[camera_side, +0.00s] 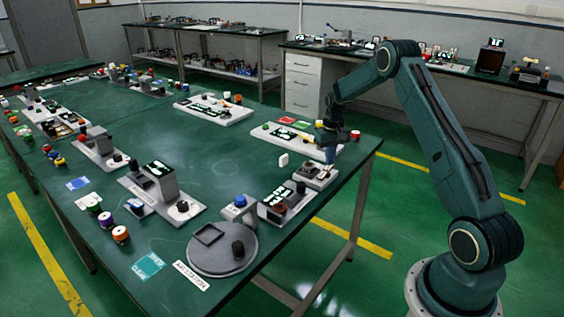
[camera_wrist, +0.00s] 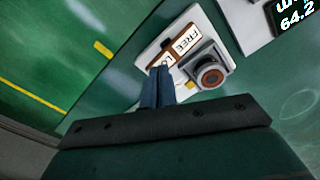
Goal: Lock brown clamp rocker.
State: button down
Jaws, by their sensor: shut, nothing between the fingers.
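The brown clamp rocker (camera_wrist: 163,58) lies on a white base plate (camera_wrist: 151,49) in the wrist view. A label reading FREE shows at its upper right part, and a second label starting "LO" is partly covered by my fingers. My gripper (camera_wrist: 159,72) is shut and empty, with its blue fingertips at the lower end of the rocker. I cannot tell whether they touch it. Beside the rocker is a grey block with a round brown and dark knob (camera_wrist: 210,75). In the side view my gripper (camera_side: 331,158) points down over this small station (camera_side: 318,176) at the table's right edge.
A panel with a display (camera_side: 283,196) stands next to the station. A round grey turntable (camera_side: 222,250) is at the near corner. A white panel with red and green patches (camera_side: 290,132) lies behind. The table's middle (camera_side: 190,140) is clear.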

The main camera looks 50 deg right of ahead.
jog(key=shift+f, duration=0.8)
dwell(0.6)
jog(key=shift+r, duration=3.6)
